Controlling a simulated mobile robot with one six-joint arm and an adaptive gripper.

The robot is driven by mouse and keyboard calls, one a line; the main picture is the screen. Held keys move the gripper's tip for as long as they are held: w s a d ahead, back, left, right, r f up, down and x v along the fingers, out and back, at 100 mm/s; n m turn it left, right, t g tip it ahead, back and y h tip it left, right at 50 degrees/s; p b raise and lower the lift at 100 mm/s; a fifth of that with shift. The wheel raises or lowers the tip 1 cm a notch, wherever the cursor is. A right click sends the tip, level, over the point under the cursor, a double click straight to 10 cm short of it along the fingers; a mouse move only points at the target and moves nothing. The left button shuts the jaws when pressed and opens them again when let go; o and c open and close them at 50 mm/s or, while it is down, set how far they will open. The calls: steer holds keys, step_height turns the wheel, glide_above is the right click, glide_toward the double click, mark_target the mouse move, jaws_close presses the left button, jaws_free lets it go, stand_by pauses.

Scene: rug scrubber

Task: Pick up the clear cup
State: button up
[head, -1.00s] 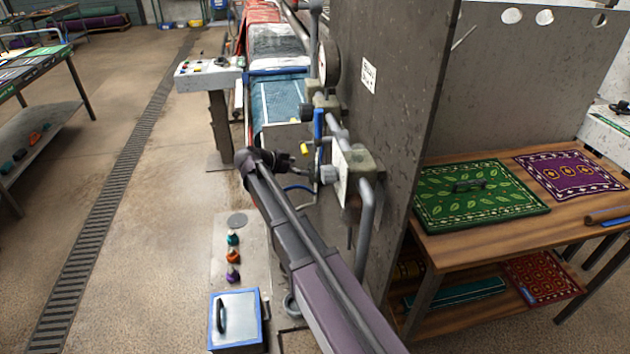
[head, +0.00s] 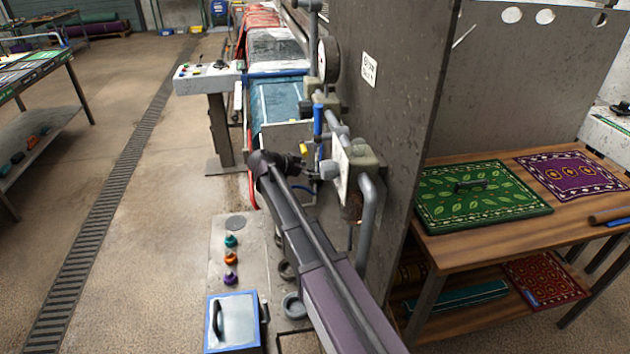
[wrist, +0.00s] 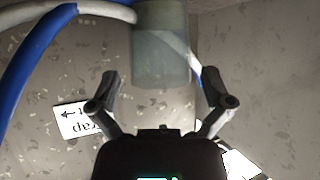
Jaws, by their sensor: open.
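A clear, greyish cup-like cylinder (wrist: 162,50) hangs at the top middle of the wrist view, below a pale fitting. I take it to be the clear cup. My gripper (wrist: 160,78) is open, with one finger on each side of the cup's lower end. Gaps show between the fingers and the cup, and I cannot tell the depth between them. In the head view my gripper (head: 303,168) is beside the pipework on the grey panel. I cannot make out the cup clearly there.
A grey panel (head: 390,130) with pipes (head: 366,230) stands close to my arm. A blue hose (wrist: 22,55) curves at the wrist view's left, near a printed label (wrist: 78,121). A blue-edged box (head: 233,322) stands on the floor. The left floor is open around a drain grate.

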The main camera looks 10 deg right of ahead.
steer(key=shift+w+d+f, duration=0.2)
steer(key=shift+d+f, duration=0.1)
steer(key=shift+d, duration=0.2)
steer(key=c, duration=1.1)
steer(key=shift+r, duration=0.15)
